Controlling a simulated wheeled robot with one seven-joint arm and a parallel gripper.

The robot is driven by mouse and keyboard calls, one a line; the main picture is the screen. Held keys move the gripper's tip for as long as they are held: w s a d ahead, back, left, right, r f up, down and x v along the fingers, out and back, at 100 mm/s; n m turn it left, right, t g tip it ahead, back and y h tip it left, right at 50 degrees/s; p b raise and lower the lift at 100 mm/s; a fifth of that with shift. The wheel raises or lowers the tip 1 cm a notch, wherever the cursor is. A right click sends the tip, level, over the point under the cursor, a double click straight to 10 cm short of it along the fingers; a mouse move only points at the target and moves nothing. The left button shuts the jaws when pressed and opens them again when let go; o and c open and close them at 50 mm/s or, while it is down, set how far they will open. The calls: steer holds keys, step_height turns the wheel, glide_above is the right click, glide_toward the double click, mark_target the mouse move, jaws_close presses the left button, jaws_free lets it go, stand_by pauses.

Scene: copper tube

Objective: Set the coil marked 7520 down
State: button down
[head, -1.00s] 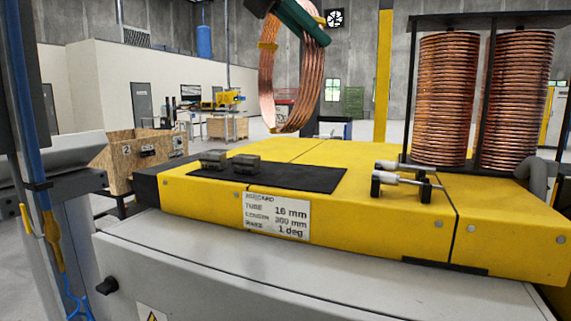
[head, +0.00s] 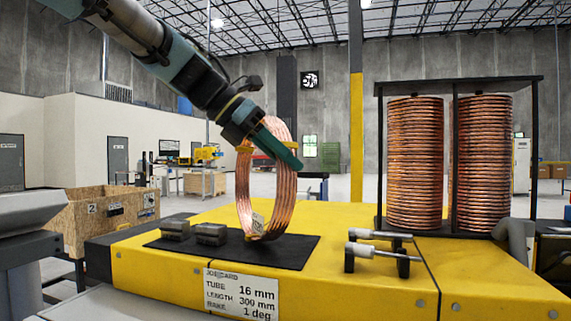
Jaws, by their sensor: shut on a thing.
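The copper coil (head: 243,195) hangs upright from my gripper (head: 272,148), with yellow ties near its top and a small pale tag (head: 257,223) near its bottom. The number on the tag is too small to read. My gripper is shut on the coil's upper part. The coil's bottom is at the black mat (head: 285,251) on the yellow bench top; I cannot tell whether it touches the mat or hangs just above it.
Two dark grey blocks (head: 193,231) sit on the mat left of the coil. A metal clamp-like fixture (head: 380,245) stands to the right. A black rack (head: 450,160) with two copper coil stacks is behind it. A wooden crate (head: 103,215) stands at left.

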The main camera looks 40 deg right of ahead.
steer(key=shift+f, duration=0.3)
steer(key=c, duration=0.8)
jaws_free()
steer(key=shift+c, duration=0.2)
steer(key=b+v, duration=0.1)
steer(key=v, duration=1.1)
steer(key=shift+w+a, duration=0.1)
